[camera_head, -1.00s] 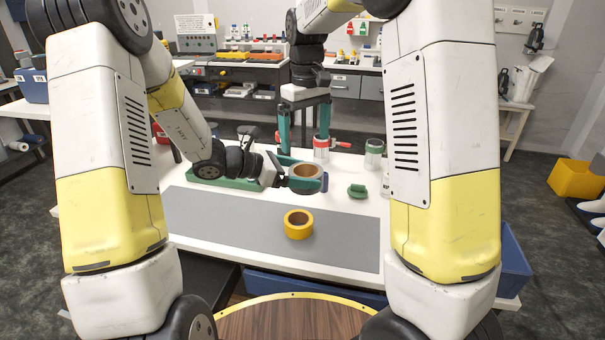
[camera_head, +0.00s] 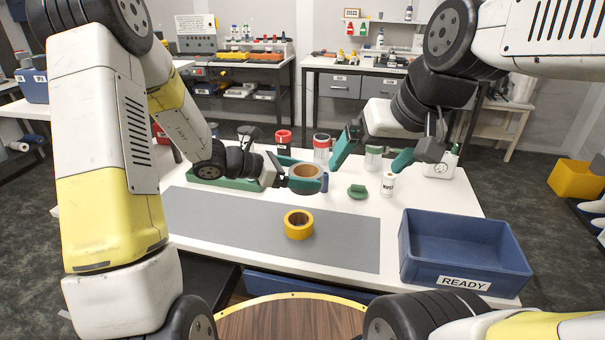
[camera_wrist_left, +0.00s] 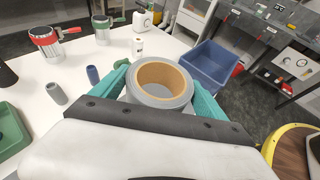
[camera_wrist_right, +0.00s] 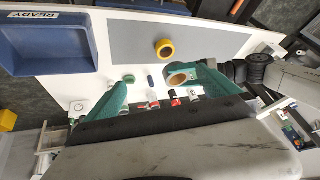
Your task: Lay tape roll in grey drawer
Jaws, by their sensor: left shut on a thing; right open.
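My left gripper (camera_head: 308,176) is shut on a grey tape roll (camera_head: 305,170) with a brown core, held above the white table. The roll also shows between the teal fingers in the left wrist view (camera_wrist_left: 159,91). A yellow tape roll (camera_head: 298,225) lies flat on the grey mat (camera_head: 225,220). My right gripper (camera_head: 373,157) is open and empty, above the back right of the table, fingers apart and pointing down. Grey drawers (camera_head: 340,85) are in the bench at the back; they look shut.
A blue READY bin (camera_head: 465,280) stands at the table's right front. A green tray (camera_head: 220,181) is at left. The mat is mostly clear.

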